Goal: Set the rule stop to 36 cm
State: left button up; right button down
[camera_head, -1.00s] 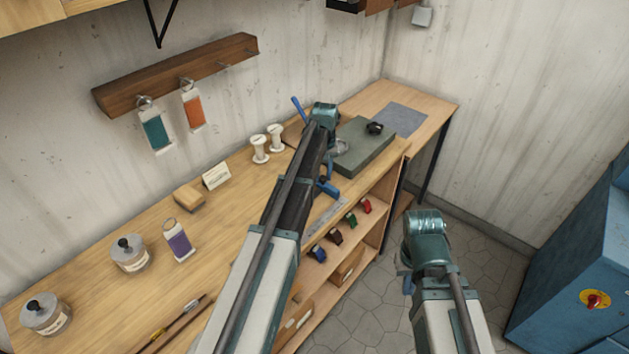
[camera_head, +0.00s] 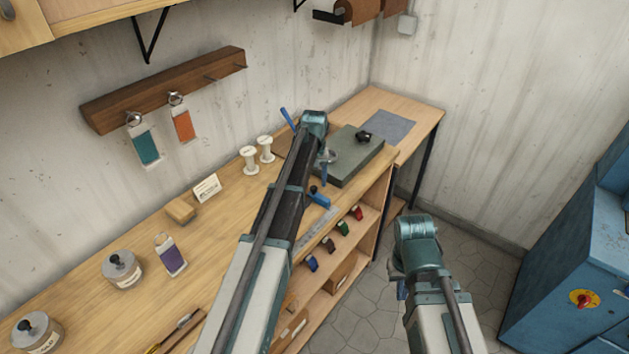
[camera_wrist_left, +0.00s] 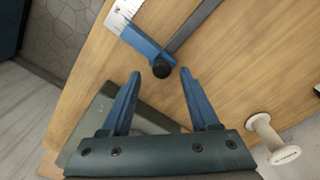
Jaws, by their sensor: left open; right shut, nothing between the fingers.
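The steel rule (camera_head: 314,229) lies along the front edge of the wooden workbench; its end also shows in the left wrist view (camera_wrist_left: 125,14). The blue rule stop (camera_head: 319,199) sits across the rule; in the left wrist view the stop (camera_wrist_left: 146,42) has a round black knob (camera_wrist_left: 161,69). My left gripper (camera_head: 325,172) is open over the bench; in the left wrist view its blue fingers (camera_wrist_left: 160,74) are apart, with the knob just past the gap between their tips. The scale reading is too small to tell. My right gripper (camera_head: 402,288) is shut and empty, low in front of the bench, partly hidden by its arm.
A grey-green slab (camera_head: 350,158) with a black knob piece lies right of my left gripper. White spools (camera_head: 257,157) stand behind my left arm. A dark bar (camera_wrist_left: 194,25) runs beside the stop. Shelves with small coloured items (camera_head: 341,228) are below.

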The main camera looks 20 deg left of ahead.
aim_at(315, 188)
pick_arm(q)
notch_tip(315, 188, up, 13)
jog(key=p, duration=1.2)
jog(key=shift+f, duration=0.2)
jog(key=s+d+f+m+b, duration=0.3)
jog(key=s+d, duration=0.3)
jog(key=s, duration=0.4)
jog(key=s+d+f+m+b, duration=0.3)
jog(key=s+d, duration=0.4)
jog(key=s, duration=0.3)
jog(key=s+d+f+m+y+b, duration=0.1)
jog(key=s+d+f+m+b, duration=0.2)
jog(key=s+d, duration=0.4)
jog(key=s+f+b, duration=0.1)
jog(key=s, duration=0.2)
jog(key=shift+d+f+b, duration=0.15)
jog(key=shift+f+b, duration=0.15)
jog(key=shift+b, duration=0.1)
